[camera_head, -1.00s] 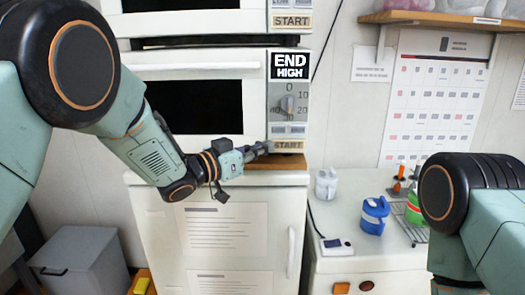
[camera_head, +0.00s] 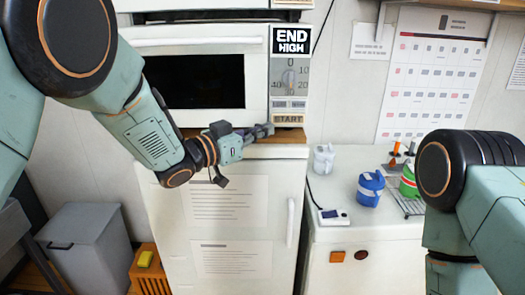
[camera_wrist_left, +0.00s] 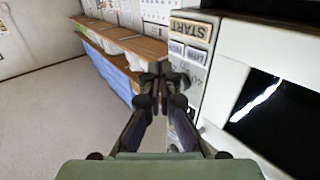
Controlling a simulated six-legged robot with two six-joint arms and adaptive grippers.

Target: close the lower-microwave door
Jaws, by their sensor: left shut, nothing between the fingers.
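The lower microwave (camera_head: 204,124) is white and stands on a wooden board on a white refrigerator. Its door (camera_head: 256,75) has a black window and a long white handle (camera_head: 195,42) along the top. The door looks flush with the control panel (camera_head: 289,75), but I cannot tell whether a small gap remains. My left gripper (camera_head: 268,130) is shut and empty, in front of the microwave's lower right corner, just below the START button (camera_head: 288,119). In the left wrist view its fingers (camera_wrist_left: 155,75) are together beside the panel, with the door to the right. My right gripper is out of view.
Another microwave's lower edge shows above. The refrigerator (camera_head: 260,195) has a vertical handle (camera_head: 290,222). A grey bin (camera_head: 85,245) stands at left.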

